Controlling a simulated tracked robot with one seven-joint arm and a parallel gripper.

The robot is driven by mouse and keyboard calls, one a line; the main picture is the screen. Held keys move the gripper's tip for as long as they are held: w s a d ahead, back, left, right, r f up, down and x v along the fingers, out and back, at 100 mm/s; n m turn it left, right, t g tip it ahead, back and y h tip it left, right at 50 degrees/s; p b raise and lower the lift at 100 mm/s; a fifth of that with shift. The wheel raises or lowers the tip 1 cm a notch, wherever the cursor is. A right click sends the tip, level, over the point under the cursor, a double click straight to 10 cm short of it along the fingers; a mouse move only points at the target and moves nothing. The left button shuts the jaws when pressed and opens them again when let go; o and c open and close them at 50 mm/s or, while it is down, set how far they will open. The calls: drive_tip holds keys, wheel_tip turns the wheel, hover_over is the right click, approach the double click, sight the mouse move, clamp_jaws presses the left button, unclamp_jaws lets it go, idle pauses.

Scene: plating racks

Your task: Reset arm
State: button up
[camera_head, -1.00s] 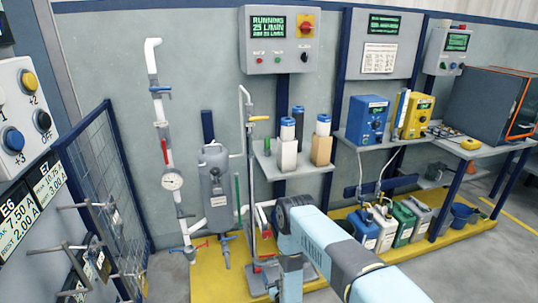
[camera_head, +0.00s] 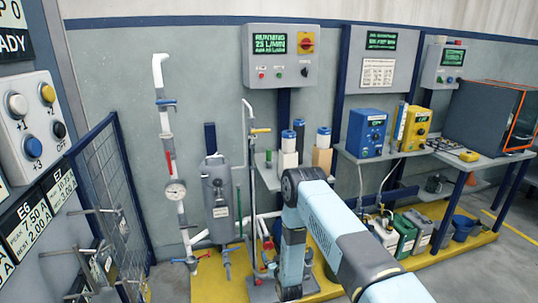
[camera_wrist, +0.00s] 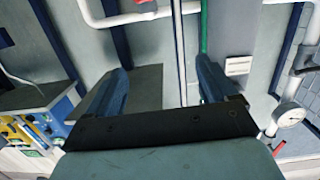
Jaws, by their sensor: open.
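My arm (camera_head: 335,225) reaches in from the lower right in the head view. It bends at a dark joint, and its forearm hangs down in front of the piping. My gripper is not clearly visible there. In the wrist view my gripper (camera_wrist: 160,74) shows two blue fingers spread wide apart with nothing between them. Beyond the fingers are a grey shelf (camera_wrist: 143,88), the grey tank (camera_wrist: 232,30) and pipes. The wrist picture appears turned over compared with the head view.
The grey tank (camera_head: 217,200), a white pipe with a gauge (camera_head: 175,191) and a yellow platform (camera_head: 210,280) stand ahead. A blue mesh gate (camera_head: 107,180) and button panel (camera_head: 32,130) are at left. Dosing pumps (camera_head: 367,133) stand at right. Open floor (camera_head: 490,275) shows lower right.

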drive_tip(key=w+d+r+g, duration=0.15)
drive_tip(key=w+r, duration=0.25)
drive_tip(key=r, duration=0.7)
drive_tip(key=w+d+r+g, duration=0.15)
drive_tip(key=w+r, duration=0.25)
drive_tip(key=r, duration=0.7)
drive_tip(key=s+d+r+g+h, duration=0.1)
drive_tip(key=s+d+r, duration=0.1)
drive_tip(key=r, duration=0.5)
drive_tip(key=s+d+r+m, duration=0.1)
drive_tip(key=s+d+r, duration=0.15)
drive_tip(key=r, duration=0.45)
drive_tip(key=s+d+r+g+h, duration=0.1)
drive_tip(key=s+d+r, duration=0.1)
drive_tip(key=r, duration=0.6)
drive_tip(key=s+d+r+m+g+h, duration=0.1)
drive_tip(key=s+d+r, duration=0.3)
drive_tip(key=s+r, duration=0.4)
drive_tip(key=s+d+r+g, duration=0.1)
drive_tip(key=s+d+r, duration=0.2)
drive_tip(key=s+r, duration=0.5)
drive_tip(key=s+d+r+g, duration=0.1)
drive_tip(key=s+d, duration=0.1)
drive_tip(key=s, duration=1.2)
drive_tip(key=s+d+m+g+h, duration=0.1)
drive_tip(key=s+d+g, duration=0.1)
drive_tip(key=s, duration=1.3)
drive_tip(key=shift+s+d+r, duration=0.25)
drive_tip(key=shift+d+r, duration=0.15)
drive_tip(key=shift+d, duration=0.05)
